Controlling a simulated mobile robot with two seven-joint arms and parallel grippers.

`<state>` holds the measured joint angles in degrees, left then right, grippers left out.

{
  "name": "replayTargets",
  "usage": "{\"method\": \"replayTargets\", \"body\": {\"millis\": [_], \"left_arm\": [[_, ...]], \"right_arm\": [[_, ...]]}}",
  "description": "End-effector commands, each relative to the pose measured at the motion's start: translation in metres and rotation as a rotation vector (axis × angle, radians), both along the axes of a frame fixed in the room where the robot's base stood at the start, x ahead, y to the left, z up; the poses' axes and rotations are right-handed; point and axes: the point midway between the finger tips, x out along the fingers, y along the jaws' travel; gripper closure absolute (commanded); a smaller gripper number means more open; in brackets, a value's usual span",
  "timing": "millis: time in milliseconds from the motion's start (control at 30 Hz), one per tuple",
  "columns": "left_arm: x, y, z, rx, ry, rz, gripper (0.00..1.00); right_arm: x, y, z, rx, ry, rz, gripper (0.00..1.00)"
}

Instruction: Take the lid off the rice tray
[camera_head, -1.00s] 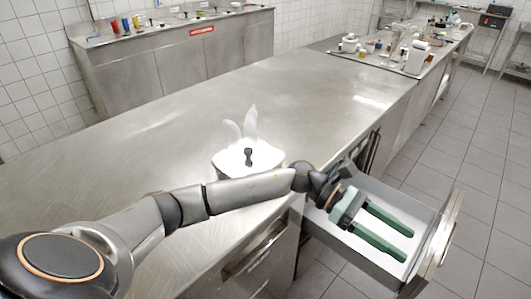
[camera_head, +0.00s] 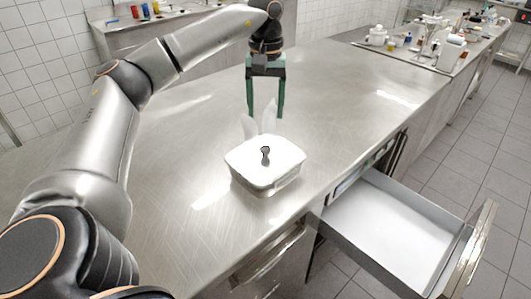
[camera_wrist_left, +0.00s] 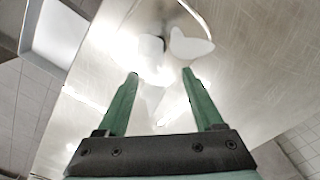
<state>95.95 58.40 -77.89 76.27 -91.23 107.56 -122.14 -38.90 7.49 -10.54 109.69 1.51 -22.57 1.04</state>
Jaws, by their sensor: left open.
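The rice tray (camera_head: 268,189) stands on the steel counter in the middle of the head view. Its white lid (camera_head: 246,158) sits on top with a small dark knob (camera_head: 265,152) at its centre. Two pale, ear-shaped upright pieces (camera_head: 268,118) rise at its far side. My left gripper (camera_head: 265,115) points down with two green fingers, open and empty, behind and above the tray. In the wrist view the lid (camera_wrist_left: 128,35), dark knob (camera_wrist_left: 151,46) and pale pieces (camera_wrist_left: 192,46) lie beyond the fingertips. My right gripper is not in view.
An open, empty drawer (camera_head: 390,225) juts out from the counter front at the right. The steel counter (camera_head: 350,100) is clear around the tray. Kitchenware (camera_head: 440,45) stands on the far right counter, and coloured containers (camera_head: 145,10) stand at the back left.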

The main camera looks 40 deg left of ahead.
Motion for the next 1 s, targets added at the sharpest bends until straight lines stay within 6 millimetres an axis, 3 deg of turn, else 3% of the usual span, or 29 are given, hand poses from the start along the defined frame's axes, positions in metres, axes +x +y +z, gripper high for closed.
{"method": "replayTargets", "body": {"millis": [200,433,700,1000], "left_arm": [[-0.001,-0.001,-0.037,-0.002,0.002,0.000,0.32],[-0.003,-0.003,-0.054,-0.003,0.002,-0.001,0.32],[-0.010,-0.007,-0.092,-0.003,0.002,0.001,0.32],[-0.009,-0.007,-0.098,-0.004,-0.002,0.001,0.32]], "right_arm": [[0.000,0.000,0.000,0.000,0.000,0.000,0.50],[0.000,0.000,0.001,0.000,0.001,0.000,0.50],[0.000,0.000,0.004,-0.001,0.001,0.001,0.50],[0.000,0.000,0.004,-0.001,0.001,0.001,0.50]]}}
